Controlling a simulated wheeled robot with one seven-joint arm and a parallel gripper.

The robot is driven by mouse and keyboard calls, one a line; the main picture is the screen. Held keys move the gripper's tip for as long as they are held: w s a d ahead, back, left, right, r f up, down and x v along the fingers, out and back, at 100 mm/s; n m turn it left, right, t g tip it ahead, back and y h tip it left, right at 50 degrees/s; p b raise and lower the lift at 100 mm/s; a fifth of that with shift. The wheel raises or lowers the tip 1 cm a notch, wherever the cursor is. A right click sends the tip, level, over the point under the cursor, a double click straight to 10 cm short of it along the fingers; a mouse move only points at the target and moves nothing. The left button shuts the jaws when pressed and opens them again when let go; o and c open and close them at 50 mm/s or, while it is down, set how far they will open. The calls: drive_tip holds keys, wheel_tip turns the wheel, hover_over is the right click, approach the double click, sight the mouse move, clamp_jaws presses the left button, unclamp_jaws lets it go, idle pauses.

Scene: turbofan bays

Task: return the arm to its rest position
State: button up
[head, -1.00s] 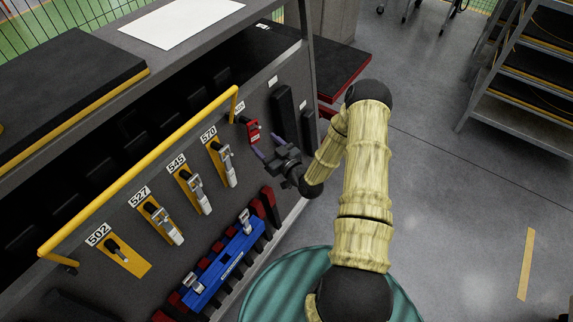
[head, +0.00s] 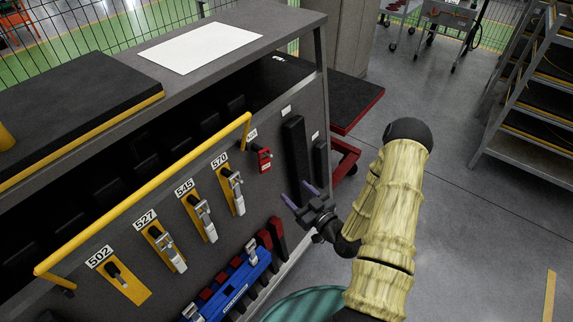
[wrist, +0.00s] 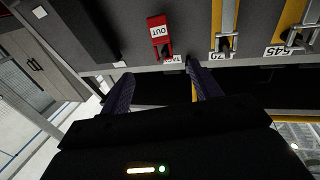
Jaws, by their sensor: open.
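My gripper (head: 300,194) is open and empty in the head view, with its two purple fingers apart and pointing up and left toward the panel. It is in front of the right end of the grey cabinet, below a red tag (head: 264,160) hanging on the panel. My arm, in a pale yellow cover, comes in from the lower right and is bent at the elbow. In the wrist view the gripper's fingers (wrist: 158,92) show spread with nothing between them, and the red tag (wrist: 160,36) marked OUT is beyond them, upside down.
The grey panel carries tools on yellow plates, among them the one at 570 (head: 233,190). A yellow rail (head: 150,190) runs along the panel. A blue holder (head: 235,285) is below. A shelf rack (head: 530,150) stands at right. Floor (head: 470,230) between is clear.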

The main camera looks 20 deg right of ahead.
drive_tip(key=s+a+r+m+g+h, duration=0.2)
drive_tip(key=s+r+g+h, duration=0.1)
drive_tip(key=s+r+g, duration=0.4)
drive_tip(key=s+a+r+m+g+h, duration=0.2)
drive_tip(key=s+a+r+g+h, duration=0.1)
drive_tip(key=s+r+g, duration=0.4)
drive_tip(key=shift+s+r, duration=0.55)
